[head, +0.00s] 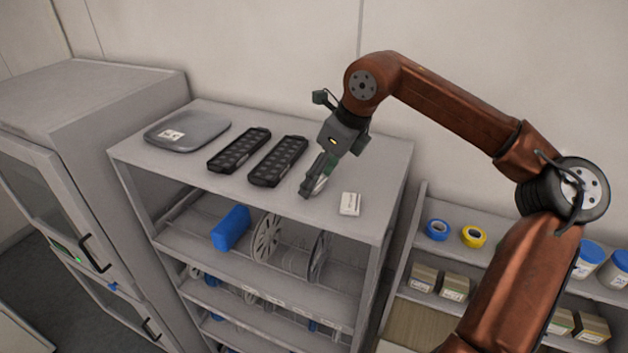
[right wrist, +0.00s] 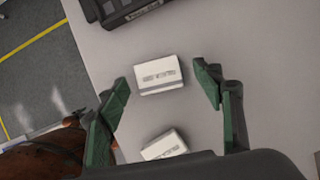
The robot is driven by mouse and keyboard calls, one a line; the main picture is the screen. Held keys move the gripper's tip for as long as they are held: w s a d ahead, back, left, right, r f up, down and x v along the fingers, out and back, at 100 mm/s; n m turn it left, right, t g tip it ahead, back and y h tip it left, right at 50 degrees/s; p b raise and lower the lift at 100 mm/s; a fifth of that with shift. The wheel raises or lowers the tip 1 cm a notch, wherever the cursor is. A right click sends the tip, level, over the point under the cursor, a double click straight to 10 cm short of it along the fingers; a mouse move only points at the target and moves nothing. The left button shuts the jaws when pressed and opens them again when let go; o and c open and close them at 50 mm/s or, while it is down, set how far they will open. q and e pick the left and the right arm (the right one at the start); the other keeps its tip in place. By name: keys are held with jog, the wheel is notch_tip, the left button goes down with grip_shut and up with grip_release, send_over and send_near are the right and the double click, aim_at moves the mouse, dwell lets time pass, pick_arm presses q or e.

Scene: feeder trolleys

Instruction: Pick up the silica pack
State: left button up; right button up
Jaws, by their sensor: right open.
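Two small white packs with grey print lie on the grey top of the shelf unit. One white pack (right wrist: 158,75) lies between and just beyond the fingertips of my right gripper (right wrist: 163,88) in the right wrist view. In the head view this pack (head: 321,184) is mostly hidden by my right gripper (head: 311,187). The other white pack (head: 350,204) lies to its right, and it also shows near the palm in the wrist view (right wrist: 165,145). The right gripper is open, pointing down, with nothing held. My left gripper is not in view.
Two black trays (head: 278,161) (head: 239,150) and a flat grey scale-like device (head: 187,131) lie left of the gripper on the shelf top (head: 215,184). Tape rolls (head: 473,236) and boxes stand on the right-hand shelf.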

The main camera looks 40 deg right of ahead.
jog(key=shift+s, duration=0.1)
jog(key=shift+w, duration=0.2)
jog(key=c, duration=0.5)
jog(key=shift+s, duration=0.15)
jog(key=c, duration=0.5)
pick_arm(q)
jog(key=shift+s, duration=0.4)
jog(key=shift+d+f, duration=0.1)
